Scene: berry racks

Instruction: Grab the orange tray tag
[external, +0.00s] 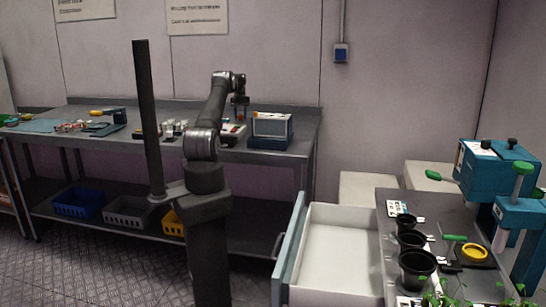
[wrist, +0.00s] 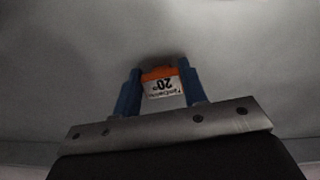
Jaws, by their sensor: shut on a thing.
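The orange tray tag (wrist: 160,84) is between the two blue fingers of my gripper (wrist: 161,88) in the wrist view. It has an orange top edge and a white face with dark print, seen upside down, reading "20" in large figures. My gripper is shut on it. In the external view my gripper (external: 240,108) is over the back bench, just left of a blue and white box. A small orange patch shows at the fingers there, too small to make out well. In the wrist view only a plain grey surface lies behind the tag.
The steel bench (external: 75,150) holds several small items and the blue and white box (external: 271,128). An open white drawer (external: 335,250) is at front centre. A side table at right carries black pots (external: 417,268) and a blue device (external: 495,170).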

